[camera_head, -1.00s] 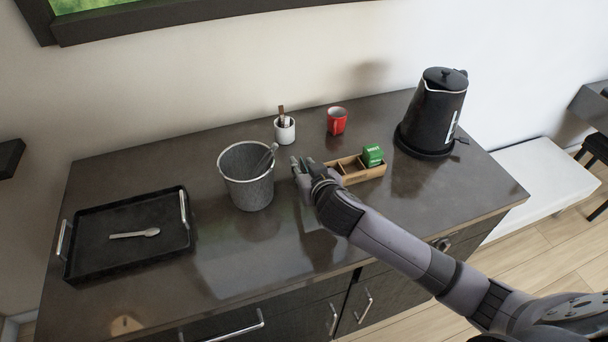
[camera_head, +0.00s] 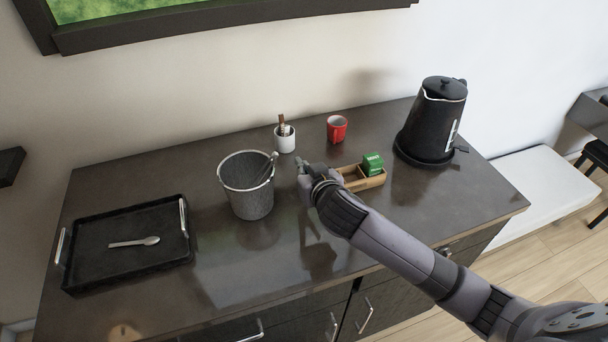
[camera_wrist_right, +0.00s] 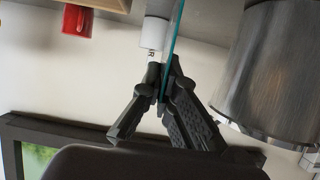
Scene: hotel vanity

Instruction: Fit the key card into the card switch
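My right gripper (camera_head: 303,165) is over the counter between the grey bucket and the wooden box. In the right wrist view its fingers (camera_wrist_right: 166,88) are closed on a thin, flat, teal-edged piece seen edge-on, which looks like the key card (camera_wrist_right: 174,42). Its face cannot be read from here. A white cup-like holder (camera_head: 285,142) with a brown stick-like piece in it stands behind the gripper; a white body also shows beside the card in the wrist view (camera_wrist_right: 154,32). I cannot clearly identify the card switch. My left gripper is not in view.
The grey bucket (camera_head: 248,198) stands close left of the gripper. The wooden box (camera_head: 370,183) with a green packet (camera_head: 373,164) is right. A red mug (camera_head: 337,131) and black kettle (camera_head: 432,125) stand behind. A black tray (camera_head: 90,268) holds a spoon (camera_head: 135,242).

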